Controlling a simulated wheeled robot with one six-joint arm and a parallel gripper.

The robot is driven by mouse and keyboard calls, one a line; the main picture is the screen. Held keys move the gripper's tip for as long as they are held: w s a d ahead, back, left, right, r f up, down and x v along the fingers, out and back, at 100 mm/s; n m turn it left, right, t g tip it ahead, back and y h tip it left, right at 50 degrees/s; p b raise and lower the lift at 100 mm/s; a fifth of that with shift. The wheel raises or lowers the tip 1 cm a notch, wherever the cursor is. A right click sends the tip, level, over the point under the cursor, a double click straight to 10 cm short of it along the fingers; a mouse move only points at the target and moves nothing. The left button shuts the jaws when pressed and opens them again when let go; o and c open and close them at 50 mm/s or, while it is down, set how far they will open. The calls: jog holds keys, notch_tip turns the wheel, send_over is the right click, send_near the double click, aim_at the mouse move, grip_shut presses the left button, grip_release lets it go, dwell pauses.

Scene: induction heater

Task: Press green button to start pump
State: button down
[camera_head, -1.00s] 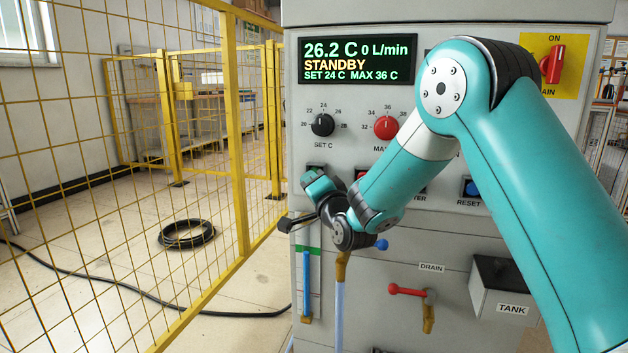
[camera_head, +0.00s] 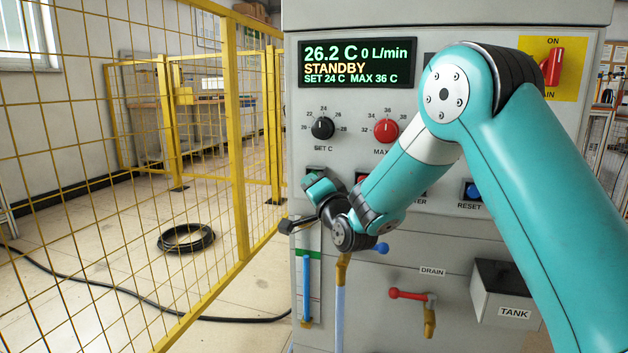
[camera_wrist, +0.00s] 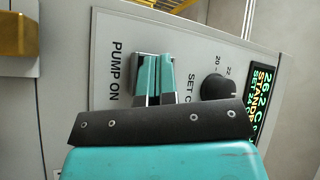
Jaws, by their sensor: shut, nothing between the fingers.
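The green button itself cannot be made out in either view. The PUMP ON label (camera_wrist: 116,72) shows on the panel in the wrist view, just left of my gripper (camera_wrist: 155,58). My gripper's two teal fingers are together and empty, pointing at the panel beside that label. They cover the spot next to the label, and I cannot tell whether they touch anything. In the head view my wrist hides the fingertips at the panel's lower left. The display (camera_head: 357,63) reads STANDBY, 26.2 C and 0 L/min.
A black SET C knob (camera_head: 322,128) and a red MAX knob (camera_head: 386,130) sit above my wrist. A blue RESET button (camera_head: 472,190) is to the right. A red drain handle (camera_head: 406,294) is below. A yellow mesh fence (camera_head: 235,130) stands left.

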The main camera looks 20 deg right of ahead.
jog(key=shift+w+d, duration=0.1)
jog(key=shift+w, duration=0.1)
dwell(0.4)
jog(key=shift+s+r, duration=0.15)
jog(key=shift+s+a+p, duration=0.5)
jog(key=shift+s+p, duration=0.1)
jog(key=shift+p, duration=0.65)
jog(key=shift+p, duration=0.5)
jog(key=p, duration=0.2)
jog(key=shift+s+a+p, duration=0.15)
jog(key=shift+a+p, duration=0.05)
jog(key=shift+p, duration=0.15)
